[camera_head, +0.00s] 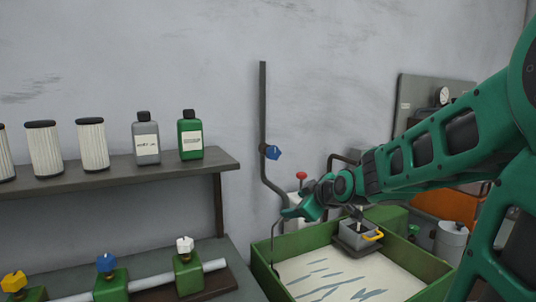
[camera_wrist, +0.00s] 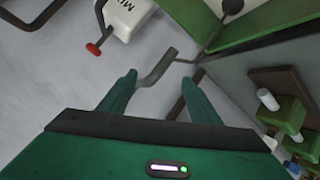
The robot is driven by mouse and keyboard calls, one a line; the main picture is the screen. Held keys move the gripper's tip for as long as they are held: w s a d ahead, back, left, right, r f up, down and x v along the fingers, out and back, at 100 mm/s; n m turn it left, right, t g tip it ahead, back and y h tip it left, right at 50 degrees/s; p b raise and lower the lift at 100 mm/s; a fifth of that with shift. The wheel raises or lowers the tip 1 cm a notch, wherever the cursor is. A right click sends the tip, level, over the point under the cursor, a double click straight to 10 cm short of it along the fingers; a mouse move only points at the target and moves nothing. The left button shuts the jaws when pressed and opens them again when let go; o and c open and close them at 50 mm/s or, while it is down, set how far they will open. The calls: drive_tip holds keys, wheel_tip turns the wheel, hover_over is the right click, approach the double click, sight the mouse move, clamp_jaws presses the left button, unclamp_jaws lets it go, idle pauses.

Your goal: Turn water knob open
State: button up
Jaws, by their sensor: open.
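A blue knob (camera_head: 273,152) sits on a thin dark pipe (camera_head: 263,105) that runs down the grey wall. It appears to be the water knob, though no label shows. My gripper (camera_head: 296,212) is open, below and slightly right of that knob, over the back left corner of the green tray. In the wrist view my gripper (camera_wrist: 160,78) shows both fingers spread, with a grey bent pipe (camera_wrist: 157,70) seen between or beyond them. I cannot tell how near that pipe is. The blue wall knob is not visible in the wrist view.
A green tray (camera_head: 262,271) stands below my gripper. A red knob (camera_head: 301,175) on a white container is just behind my gripper. Left are a shelf (camera_head: 130,174) with bottles and filters, and a bench pipe with white (camera_head: 184,244), blue (camera_head: 106,262) and yellow (camera_head: 14,281) knobs.

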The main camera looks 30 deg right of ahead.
sight(268, 151)
drive_tip(key=w+r+n+t, duration=0.4)
drive_tip(key=w+r+t, duration=0.3)
drive_tip(key=r, duration=0.5)
drive_tip(key=shift+g, duration=0.4)
drive_tip(key=w, duration=1.1)
drive_tip(key=shift+w+a+f, duration=0.1)
drive_tip(key=shift+w+f, duration=0.15)
drive_tip(key=shift+w, duration=0.15)
drive_tip(key=c, duration=1.1)
drive_tip(key=shift+o, duration=0.3)
